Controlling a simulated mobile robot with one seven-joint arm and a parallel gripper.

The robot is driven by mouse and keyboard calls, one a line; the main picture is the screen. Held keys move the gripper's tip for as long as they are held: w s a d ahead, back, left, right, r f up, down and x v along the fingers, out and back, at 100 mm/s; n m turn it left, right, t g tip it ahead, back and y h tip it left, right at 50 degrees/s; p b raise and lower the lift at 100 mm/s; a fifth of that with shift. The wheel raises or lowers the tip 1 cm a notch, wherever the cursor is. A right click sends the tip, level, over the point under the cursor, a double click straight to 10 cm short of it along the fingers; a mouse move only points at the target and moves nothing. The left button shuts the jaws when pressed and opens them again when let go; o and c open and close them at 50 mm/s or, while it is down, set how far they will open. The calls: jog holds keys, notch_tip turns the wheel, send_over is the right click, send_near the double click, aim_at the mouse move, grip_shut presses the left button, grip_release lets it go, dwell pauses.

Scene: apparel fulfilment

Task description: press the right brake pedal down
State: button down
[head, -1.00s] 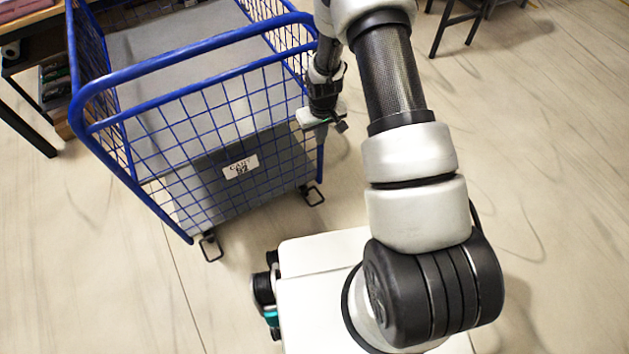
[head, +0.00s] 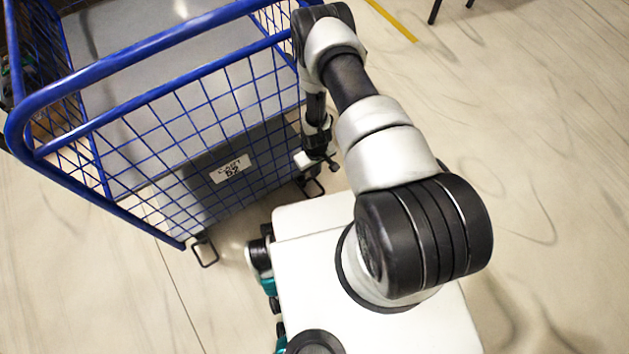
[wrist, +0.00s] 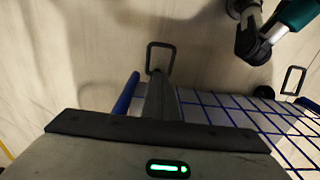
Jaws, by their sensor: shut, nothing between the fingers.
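The right brake pedal is a dark wire loop low on the cart's near right corner in the head view (head: 318,191). It also shows in the wrist view (wrist: 161,43), standing out from the cart just beyond my fingertips. My gripper (head: 312,169) points down above this pedal and partly covers it in the head view. In the wrist view my gripper (wrist: 158,78) is shut and empty, its fingers lined up with the loop. I cannot tell whether they touch it. The left brake pedal (head: 207,265) is a similar loop at the near left corner; it also shows in the wrist view (wrist: 294,68).
The blue mesh cart (head: 150,125) with a white label (head: 231,168) stands directly in front of my white base. Its right corner post is close beside my arm. Open floor (head: 540,150) lies to the right.

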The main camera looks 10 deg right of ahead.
jog(key=shift+s+f, duration=0.1)
jog(key=shift+s, duration=0.1)
notch_tip(320, 180, down, 13)
jog(key=s+b, duration=0.1)
jog(key=b, duration=0.3)
jog(key=shift+s+d+b, duration=0.3)
jog(key=shift+b, duration=0.05)
jog(key=shift+f, duration=0.1)
